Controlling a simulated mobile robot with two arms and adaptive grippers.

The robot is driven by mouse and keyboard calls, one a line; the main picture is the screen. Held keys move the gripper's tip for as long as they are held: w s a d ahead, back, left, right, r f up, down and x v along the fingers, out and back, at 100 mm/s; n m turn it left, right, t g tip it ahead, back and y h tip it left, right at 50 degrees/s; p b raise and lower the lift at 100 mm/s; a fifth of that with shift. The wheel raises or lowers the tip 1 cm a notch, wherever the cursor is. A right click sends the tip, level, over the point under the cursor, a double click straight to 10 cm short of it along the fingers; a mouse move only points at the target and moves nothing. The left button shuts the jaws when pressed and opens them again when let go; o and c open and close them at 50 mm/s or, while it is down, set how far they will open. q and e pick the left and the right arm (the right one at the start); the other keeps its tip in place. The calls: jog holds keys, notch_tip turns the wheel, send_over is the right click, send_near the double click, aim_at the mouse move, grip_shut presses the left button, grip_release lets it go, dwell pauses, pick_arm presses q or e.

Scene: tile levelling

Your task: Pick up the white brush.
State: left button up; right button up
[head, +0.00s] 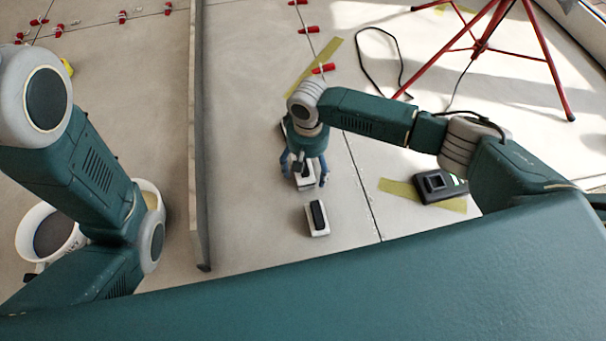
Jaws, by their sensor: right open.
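My right gripper (308,172) points down over the floor tiles, open. A small white block with a dark top (305,183), possibly the white brush, lies between or just below its fingers and is partly hidden by them. A similar white block with a black handle-like top (317,219) lies on the floor just in front, apart from the gripper. A third dark and pale piece (284,127) shows behind my right wrist, mostly hidden. I cannot tell for sure which one is the white brush. My left arm is at the left; its gripper is not in view.
A long grey straightedge or low wall (196,130) stands left of the blocks. White buckets (35,235) are at the far left. A black device (437,187) lies on the right. A red tripod (480,45) and dark cable (400,65) are behind. Floor around the front block is clear.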

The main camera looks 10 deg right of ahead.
jog(key=shift+f, duration=0.25)
jog(key=c, duration=1.4)
jog(key=shift+r, duration=0.1)
jog(key=shift+c, duration=0.2)
